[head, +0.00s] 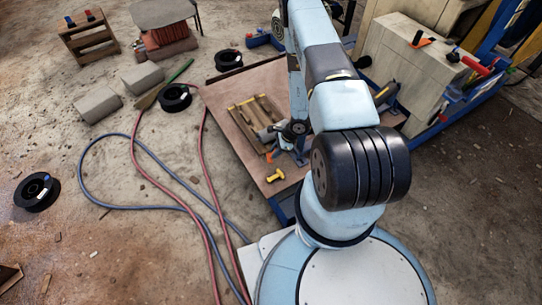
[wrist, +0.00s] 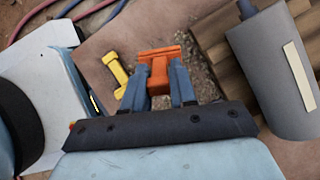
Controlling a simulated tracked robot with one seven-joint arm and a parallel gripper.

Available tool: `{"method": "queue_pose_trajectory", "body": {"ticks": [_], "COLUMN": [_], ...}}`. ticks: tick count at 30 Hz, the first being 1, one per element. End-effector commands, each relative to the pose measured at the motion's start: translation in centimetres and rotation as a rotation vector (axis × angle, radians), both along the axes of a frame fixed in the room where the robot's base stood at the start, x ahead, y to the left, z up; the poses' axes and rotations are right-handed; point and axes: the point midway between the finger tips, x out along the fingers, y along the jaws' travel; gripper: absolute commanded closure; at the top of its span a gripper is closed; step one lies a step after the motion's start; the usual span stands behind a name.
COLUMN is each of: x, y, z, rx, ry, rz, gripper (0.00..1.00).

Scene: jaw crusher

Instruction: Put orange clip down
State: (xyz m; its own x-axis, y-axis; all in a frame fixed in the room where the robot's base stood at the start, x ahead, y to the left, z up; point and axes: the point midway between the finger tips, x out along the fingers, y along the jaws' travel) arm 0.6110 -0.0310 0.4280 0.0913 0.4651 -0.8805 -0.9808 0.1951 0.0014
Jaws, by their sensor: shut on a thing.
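An orange clip (wrist: 159,70) is between the two blue fingers of my gripper (wrist: 160,85) in the wrist view. My gripper is shut on it. In the head view my gripper (head: 272,150) is partly hidden by my own arm, and a small orange bit of the clip (head: 269,157) shows beside it. The clip is over the brown board of the low table (head: 225,110); I cannot tell whether it touches the surface.
A yellow clip-like piece (wrist: 116,71) lies on the board left of my gripper; it also shows in the head view (head: 275,176). A wooden pallet-like piece (head: 253,112) and a grey cylinder (wrist: 277,75) are close by. Hoses (head: 150,185) cross the floor to the left.

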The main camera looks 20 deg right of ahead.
Motion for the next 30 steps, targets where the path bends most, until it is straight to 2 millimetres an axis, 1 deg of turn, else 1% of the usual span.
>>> {"method": "queue_pose_trajectory", "body": {"ticks": [7, 12, 15, 23, 28, 29, 30], "x": [0.9, 0.8, 0.9, 0.9, 0.9, 0.9, 0.9], "y": [0.3, 0.3, 0.3, 0.3, 0.3, 0.3, 0.3], "z": [-1.1, -3.3, -4.0, -4.0, -4.5, -4.4, -4.4], "rx": [0.001, 0.000, 0.000, 0.000, 0.000, 0.000, 0.000], "ry": [-0.001, 0.001, 0.000, -0.001, 0.000, 0.000, 0.000], "rz": [0.002, 0.000, 0.001, 0.000, 0.001, 0.001, 0.001], "gripper": [1.00, 1.00, 1.00, 1.00, 1.00, 0.71, 0.67]}}
